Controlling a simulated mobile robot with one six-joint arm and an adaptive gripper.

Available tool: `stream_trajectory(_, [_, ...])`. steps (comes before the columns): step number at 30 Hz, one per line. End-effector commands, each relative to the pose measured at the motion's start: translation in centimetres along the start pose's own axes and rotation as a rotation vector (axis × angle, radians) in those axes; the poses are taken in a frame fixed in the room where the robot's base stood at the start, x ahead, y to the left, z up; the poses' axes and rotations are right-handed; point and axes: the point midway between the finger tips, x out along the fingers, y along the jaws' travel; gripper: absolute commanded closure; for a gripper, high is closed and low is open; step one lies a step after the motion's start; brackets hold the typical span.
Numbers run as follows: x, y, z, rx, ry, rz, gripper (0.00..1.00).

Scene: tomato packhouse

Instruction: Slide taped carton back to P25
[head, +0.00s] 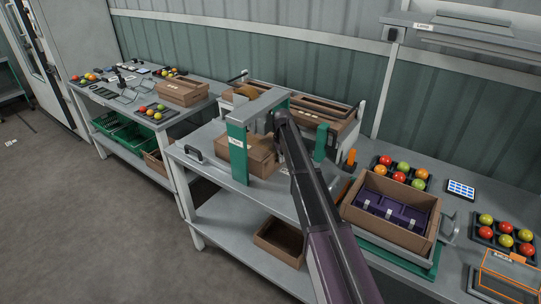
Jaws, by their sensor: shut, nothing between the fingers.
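A closed brown carton (262,164) sits on the bench under a green and grey arch (238,152), which looks like a taping station. The arch's near post hides part of the carton. The tape on it is too small to make out. My arm reaches up from the bottom of the head view, and my gripper (272,126) is at its far end, by the arch and close above or behind the carton. It looks shut and empty. I cannot tell whether it touches the carton. No P25 mark is legible.
Right of my arm, an open carton (378,190) with purple inserts stands on the bench. Trays of tomatoes (401,171) lie behind it and further right. Flat cartons (325,108) stand in a rack behind the arch. An open carton (280,242) is on the lower shelf.

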Motion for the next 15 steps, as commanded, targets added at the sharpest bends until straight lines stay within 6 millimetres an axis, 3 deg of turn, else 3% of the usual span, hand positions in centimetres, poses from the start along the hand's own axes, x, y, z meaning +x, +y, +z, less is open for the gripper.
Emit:
stream_trajectory(4, [0.00,-0.52,-0.92,-0.001,0.001,-0.001,1.00])
stream_trajectory(15, [0.00,-0.64,-1.05,0.000,0.001,-0.001,1.00])
